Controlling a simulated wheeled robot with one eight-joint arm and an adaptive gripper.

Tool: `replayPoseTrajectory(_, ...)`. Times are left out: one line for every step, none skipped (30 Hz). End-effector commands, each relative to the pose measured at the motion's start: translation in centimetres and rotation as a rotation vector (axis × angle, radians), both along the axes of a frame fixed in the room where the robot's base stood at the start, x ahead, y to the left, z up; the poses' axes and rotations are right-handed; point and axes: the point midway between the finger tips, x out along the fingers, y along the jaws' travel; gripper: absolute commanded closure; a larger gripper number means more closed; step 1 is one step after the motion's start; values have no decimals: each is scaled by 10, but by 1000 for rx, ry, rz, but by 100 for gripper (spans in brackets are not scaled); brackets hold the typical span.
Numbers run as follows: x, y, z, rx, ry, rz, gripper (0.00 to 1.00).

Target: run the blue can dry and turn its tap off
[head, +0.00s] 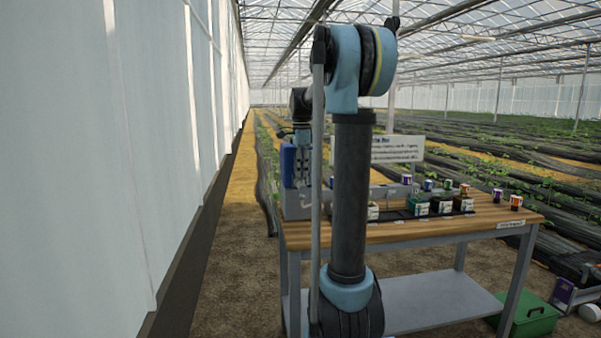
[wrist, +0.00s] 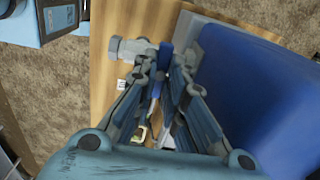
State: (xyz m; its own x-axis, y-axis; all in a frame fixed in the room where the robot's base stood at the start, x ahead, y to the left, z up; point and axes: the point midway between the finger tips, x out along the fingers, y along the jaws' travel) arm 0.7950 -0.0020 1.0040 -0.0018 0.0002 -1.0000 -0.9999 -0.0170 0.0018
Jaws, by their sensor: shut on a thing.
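The blue can (head: 287,165) stands raised at the left end of the bench, left of my gripper (head: 302,172). In the wrist view the blue can (wrist: 250,90) fills the right side, close beside the fingers. A grey metal tap (wrist: 130,49) shows ahead of the fingertips, with a small blue tap handle (wrist: 165,58) beside it. My gripper (wrist: 167,68) points at the tap, its fingers close together on the blue handle. The fingers hide part of the handle, so its exact angle is unclear. I cannot see the can's contents or any flow.
The wooden bench (head: 460,229) carries a grey box (head: 296,205), several small labelled cartons (head: 442,205) and several cups (head: 497,195). A white sign (head: 398,149) stands behind. A green crate (head: 527,317) sits on the floor at right. A pale wall (head: 90,150) bounds the left.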

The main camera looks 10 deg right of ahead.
Motion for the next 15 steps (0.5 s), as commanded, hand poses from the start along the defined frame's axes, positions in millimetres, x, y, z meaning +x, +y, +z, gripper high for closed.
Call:
replayPoseTrajectory(2, 2, 1, 4, -5, 1, 100)
replayPoseTrajectory(3, 2, 1, 4, -5, 1, 100)
replayPoseTrajectory(3, 2, 1, 4, -5, 1, 100)
replayPoseTrajectory(3, 2, 1, 4, -5, 1, 100)
replayPoseTrajectory(3, 2, 1, 4, -6, 1, 100)
replayPoseTrajectory(3, 2, 1, 4, -6, 2, 100)
replayPoseTrajectory(3, 2, 1, 4, -6, 2, 100)
replayPoseTrajectory(3, 2, 1, 4, -6, 2, 100)
replayPoseTrajectory(3, 2, 1, 4, -6, 2, 100)
replayPoseTrajectory(3, 2, 1, 4, -6, 2, 84)
replayPoseTrajectory(3, 2, 1, 4, -5, 2, 77)
replayPoseTrajectory(3, 2, 1, 3, -5, 2, 68)
replayPoseTrajectory(2, 2, 1, 3, -5, 2, 68)
replayPoseTrajectory(2, 2, 1, 3, -4, 2, 68)
replayPoseTrajectory(2, 1, 1, 2, -4, 2, 68)
